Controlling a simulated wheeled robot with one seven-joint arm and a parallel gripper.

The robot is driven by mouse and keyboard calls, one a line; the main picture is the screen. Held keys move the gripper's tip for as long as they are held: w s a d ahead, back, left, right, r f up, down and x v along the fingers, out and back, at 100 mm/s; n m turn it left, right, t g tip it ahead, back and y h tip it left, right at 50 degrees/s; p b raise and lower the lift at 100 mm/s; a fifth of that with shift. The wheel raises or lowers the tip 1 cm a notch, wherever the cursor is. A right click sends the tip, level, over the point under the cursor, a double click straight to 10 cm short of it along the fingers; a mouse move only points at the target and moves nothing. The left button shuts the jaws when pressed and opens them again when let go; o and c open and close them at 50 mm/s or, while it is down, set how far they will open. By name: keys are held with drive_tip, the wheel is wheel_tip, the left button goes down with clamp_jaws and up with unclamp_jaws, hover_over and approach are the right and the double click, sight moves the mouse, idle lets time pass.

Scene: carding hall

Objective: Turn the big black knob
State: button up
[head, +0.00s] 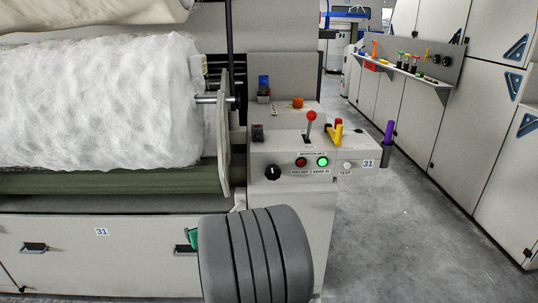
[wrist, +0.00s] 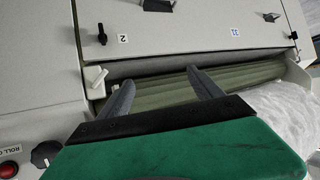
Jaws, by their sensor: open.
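The big black knob (head: 272,172) sits on the front face of the control panel, left of a red and a lit green button, with a white mark on it. In the wrist view the knob (wrist: 46,153) shows at the lower left, beside the green gripper body and outside the fingers. My gripper (wrist: 160,78) is open, with two grey fingers apart and nothing between them. It is over the machine front by the green roller, away from the knob. In the head view my grey arm hides most of the gripper; only a green part shows, below and left of the knob.
The panel carries a red-ball lever (head: 311,116), a yellow lever (head: 335,134), a red button (head: 301,162) and a green button (head: 323,162). A purple handle (head: 389,131) stands at its right. A white fibre roll (head: 100,100) lies left. Floor (head: 390,230) is clear on the right.

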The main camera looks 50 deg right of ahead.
drive_tip(key=s+d+r+m+t+h+p, duration=0.1)
drive_tip(key=d+r+h, duration=0.1)
drive_tip(key=d, duration=0.3)
drive_tip(key=s+d+r+m+h+p, duration=0.1)
drive_tip(key=d+r, duration=0.2)
drive_tip(key=d, duration=0.3)
drive_tip(key=m+h+p, duration=0.3)
drive_tip(key=h, duration=0.3)
approach(273, 175)
drive_tip(key=x, duration=1.1)
drive_tip(key=shift+b, duration=0.35)
drive_tip(key=shift+c, duration=0.4)
drive_tip(key=c, duration=1.3)
drive_tip(key=shift+f+m+b, duration=0.15)
drive_tip(key=shift+m+b, duration=0.45)
drive_tip(key=shift+m, duration=0.1)
drive_tip(key=shift+r+m+b, duration=0.2)
drive_tip(key=shift+m+b, duration=0.15)
drive_tip(key=shift+m, duration=0.55)
